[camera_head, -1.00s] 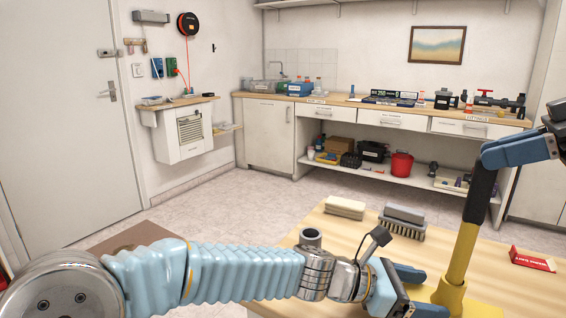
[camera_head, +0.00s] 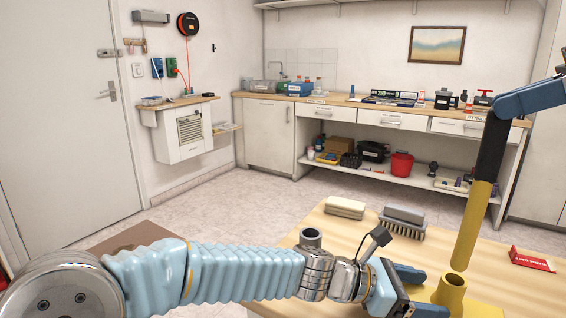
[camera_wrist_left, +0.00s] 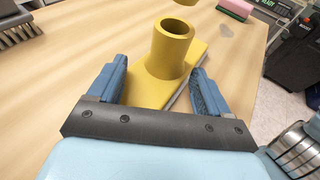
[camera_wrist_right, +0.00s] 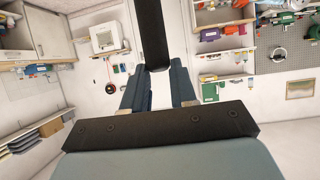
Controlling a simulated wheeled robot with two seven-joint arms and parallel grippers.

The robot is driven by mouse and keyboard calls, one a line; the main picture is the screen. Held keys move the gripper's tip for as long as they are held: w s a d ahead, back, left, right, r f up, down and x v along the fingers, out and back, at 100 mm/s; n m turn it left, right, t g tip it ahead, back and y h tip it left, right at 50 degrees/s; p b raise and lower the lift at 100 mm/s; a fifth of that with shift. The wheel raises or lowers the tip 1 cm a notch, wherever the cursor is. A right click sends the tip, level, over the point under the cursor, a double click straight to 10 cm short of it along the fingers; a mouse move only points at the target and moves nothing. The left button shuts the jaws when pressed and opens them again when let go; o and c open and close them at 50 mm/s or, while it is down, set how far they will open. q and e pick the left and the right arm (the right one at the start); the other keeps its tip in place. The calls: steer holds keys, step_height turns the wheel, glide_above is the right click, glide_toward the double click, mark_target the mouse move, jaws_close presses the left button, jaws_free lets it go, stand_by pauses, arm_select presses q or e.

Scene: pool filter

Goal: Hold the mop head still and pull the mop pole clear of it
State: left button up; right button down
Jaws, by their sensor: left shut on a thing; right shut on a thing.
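The yellow mop head (camera_head: 452,295) lies on the wooden table, its round socket upright. In the left wrist view the socket (camera_wrist_left: 170,52) is open and empty. My left gripper (camera_wrist_left: 160,70) is shut on the mop head, one finger on each side. The mop pole (camera_head: 472,225), yellow below and black above, hangs just above the socket, slightly tilted, with a small gap between. Its lower tip (camera_wrist_left: 194,2) shows at the top of the left wrist view. My right gripper (camera_head: 497,104) is shut on the black upper part (camera_wrist_right: 151,35); its fingers also show in the right wrist view (camera_wrist_right: 157,68).
A grey scrubbing brush (camera_head: 403,222) and a beige sponge-like block (camera_head: 345,207) lie at the table's back edge. The air around the pole is free; the counter (camera_head: 350,103) is far behind.

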arm_select(q)
step_height(320, 180, down, 2)
steer(key=shift+a+f, duration=0.1)
steer(key=o, duration=1.1)
steer(key=shift+s, duration=0.1)
steer(key=shift+a, duration=0.15)
steer(key=shift+a+r, duration=0.25)
steer(key=v, duration=0.4)
steer(key=r+v, duration=0.1)
steer(key=v, duration=0.6)
steer(key=shift+r, duration=0.5)
steer(key=shift+s, duration=0.1)
